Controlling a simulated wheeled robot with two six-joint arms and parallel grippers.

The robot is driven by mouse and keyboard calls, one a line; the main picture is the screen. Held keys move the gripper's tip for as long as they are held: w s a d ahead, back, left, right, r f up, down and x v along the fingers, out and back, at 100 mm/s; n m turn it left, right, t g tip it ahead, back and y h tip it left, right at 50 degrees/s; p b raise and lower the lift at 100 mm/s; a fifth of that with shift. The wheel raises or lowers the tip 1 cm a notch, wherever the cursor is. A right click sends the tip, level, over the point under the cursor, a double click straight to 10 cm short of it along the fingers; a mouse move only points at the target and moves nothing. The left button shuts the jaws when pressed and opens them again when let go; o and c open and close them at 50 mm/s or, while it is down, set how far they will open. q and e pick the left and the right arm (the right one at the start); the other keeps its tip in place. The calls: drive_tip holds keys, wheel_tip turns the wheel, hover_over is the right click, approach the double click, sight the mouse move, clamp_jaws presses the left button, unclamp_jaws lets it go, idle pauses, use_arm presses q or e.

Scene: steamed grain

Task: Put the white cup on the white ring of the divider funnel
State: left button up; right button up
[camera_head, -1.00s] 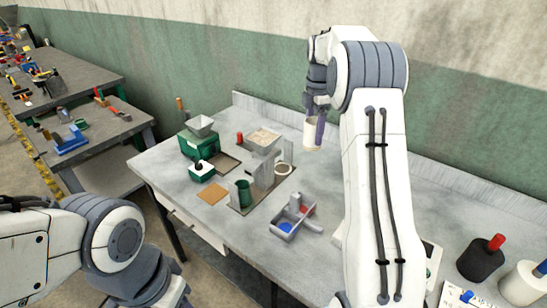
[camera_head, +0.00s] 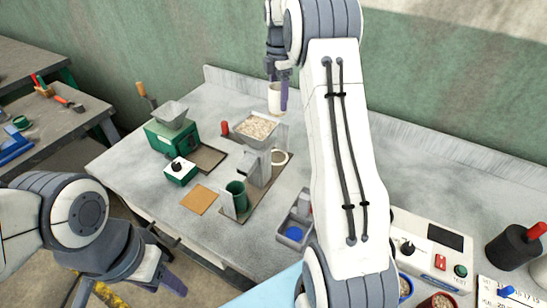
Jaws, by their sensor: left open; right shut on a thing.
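The white cup (camera_head: 274,97) is held upright by my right gripper (camera_head: 283,96), which is shut on it. The cup is in the air behind the divider funnel, near the back of the bench. The divider funnel (camera_head: 257,130) is a square hopper full of pale grain on a grey stand. The white ring (camera_head: 280,158) lies at the right side of its base, below and in front of the cup in the picture. A green cup (camera_head: 236,194) stands at the front of the base. My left gripper (camera_head: 150,288) is open and empty at the lower left, off the bench.
A green machine with a grey hopper (camera_head: 171,112) stands at the left, with a small green box (camera_head: 180,170) in front. A brown square pad (camera_head: 198,198), a grey tray (camera_head: 291,225) and a control panel (camera_head: 436,250) are nearer. The back right bench surface is clear.

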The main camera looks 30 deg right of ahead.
drive_tip(key=shift+w+f, duration=0.25)
drive_tip(key=shift+f, duration=0.7)
wheel_tip(320, 180, down, 14)
drive_tip(key=shift+r+p, duration=0.1)
drive_tip(key=shift+p, duration=1)
wheel_tip(320, 180, down, 3)
drive_tip(key=shift+s+f+p, duration=0.1)
drive_tip(key=shift+p, duration=0.35)
drive_tip(key=shift+f, duration=0.25)
drive_tip(key=shift+f, duration=0.1)
drive_tip(key=o, duration=1.4)
drive_tip(key=shift+c, duration=0.2)
